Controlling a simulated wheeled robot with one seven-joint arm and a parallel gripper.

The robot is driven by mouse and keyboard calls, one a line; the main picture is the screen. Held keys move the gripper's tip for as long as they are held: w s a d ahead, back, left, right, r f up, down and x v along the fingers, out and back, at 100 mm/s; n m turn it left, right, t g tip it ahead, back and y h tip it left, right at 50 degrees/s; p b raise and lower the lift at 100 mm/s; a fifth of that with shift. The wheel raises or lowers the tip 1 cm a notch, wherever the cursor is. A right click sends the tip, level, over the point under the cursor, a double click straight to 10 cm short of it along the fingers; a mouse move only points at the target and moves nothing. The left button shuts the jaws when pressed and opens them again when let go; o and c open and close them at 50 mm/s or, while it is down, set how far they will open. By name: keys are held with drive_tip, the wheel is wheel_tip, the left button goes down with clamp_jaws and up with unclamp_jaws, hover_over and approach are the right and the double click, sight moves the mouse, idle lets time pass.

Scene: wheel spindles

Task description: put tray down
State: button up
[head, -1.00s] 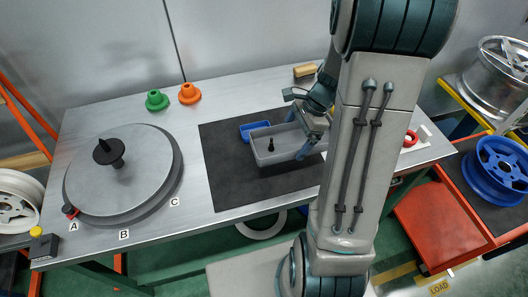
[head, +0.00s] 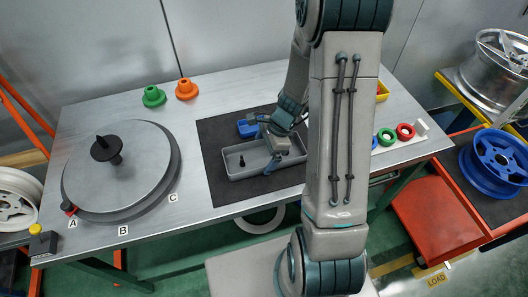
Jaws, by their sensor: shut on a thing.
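The grey tray (head: 236,173) is over the black mat (head: 221,192) in the middle of the table, with a small black peg (head: 242,160) standing inside it. It looks level and close to the mat; I cannot tell whether its base touches. My gripper (head: 274,160) is shut on the tray near its middle and right part, reaching down from above. My arm hides the tray's right end and the right part of the mat.
A small blue bin (head: 247,129) stands just behind the tray. A round turntable (head: 140,175) with a black knob fills the left. Green (head: 153,96) and orange (head: 185,89) cones stand at the back. Coloured rings (head: 386,137) lie at the right. The mat's front left is bare.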

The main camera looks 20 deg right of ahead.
drive_tip(key=shift+f, duration=0.1)
drive_tip(key=o, duration=0.6)
drive_tip(key=shift+f, duration=0.1)
drive_tip(key=shift+c, duration=0.2)
drive_tip(key=shift+o, duration=0.8)
